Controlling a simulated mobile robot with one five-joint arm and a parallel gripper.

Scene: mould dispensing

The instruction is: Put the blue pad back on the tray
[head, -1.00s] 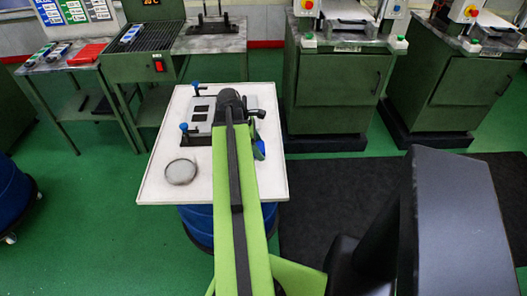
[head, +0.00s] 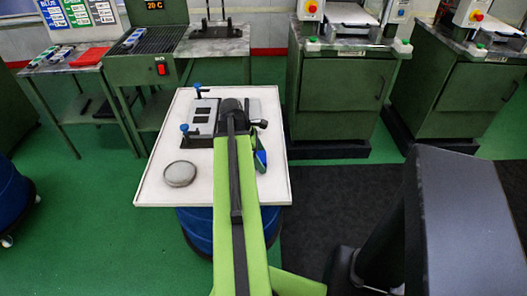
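A red tray (head: 90,56) lies on the left metal table, with small coloured pads (head: 62,54) beside its left side. A small pad with blue on it (head: 132,38) lies on the dark slatted top of the green heater unit. I cannot tell for sure which pad is the blue one. My arm reaches forward over the white table, and my gripper (head: 236,104) is at its far end, mostly hidden by the arm. I cannot see its fingers or whether it holds anything.
The white table (head: 155,193) carries a metal fixture with blue knobs (head: 201,114), a round ring or dish (head: 180,174) and a blue-green item (head: 260,158) close by my arm. Green cabinets (head: 336,90) stand at the back right. Green floor is open at left.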

